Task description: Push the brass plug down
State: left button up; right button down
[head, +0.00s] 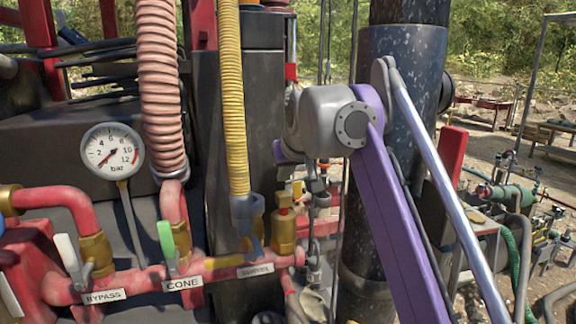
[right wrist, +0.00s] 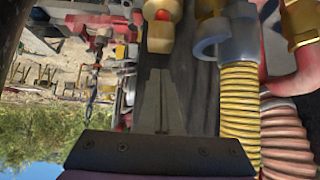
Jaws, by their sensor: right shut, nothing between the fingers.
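The brass plug (head: 284,200) sits upright at the top of a brass fitting (head: 283,232) on the red pipe, right of the yellow hose. In the head view, the hand is up and slightly right of the plug, partly hidden by the grey wrist. My left gripper is out of view.
A yellow ribbed hose (head: 232,100) hangs close left of the plug. A red manifold (head: 130,285) carries white, green and yellow valve handles. A pressure gauge (head: 113,150) stands at left. A thick dark column (head: 375,220) rises close behind my right arm.

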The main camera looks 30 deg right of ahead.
aim_at(284, 198)
jog(key=shift+f, duration=0.95)
jog(key=shift+s+f+b, duration=0.2)
jog(key=shift+f+b, duration=0.1)
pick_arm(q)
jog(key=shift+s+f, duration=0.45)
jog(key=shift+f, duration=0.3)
pick_arm(e)
jog(key=shift+w, duration=0.1)
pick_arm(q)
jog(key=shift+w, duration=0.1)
pick_arm(e)
jog(key=shift+w+f, duration=0.1)
jog(key=shift+f+b, duration=0.4)
jog(key=shift+f, duration=1.05)
jog(key=shift+s+a+r, duration=0.1)
jog(key=shift+s, duration=0.1)
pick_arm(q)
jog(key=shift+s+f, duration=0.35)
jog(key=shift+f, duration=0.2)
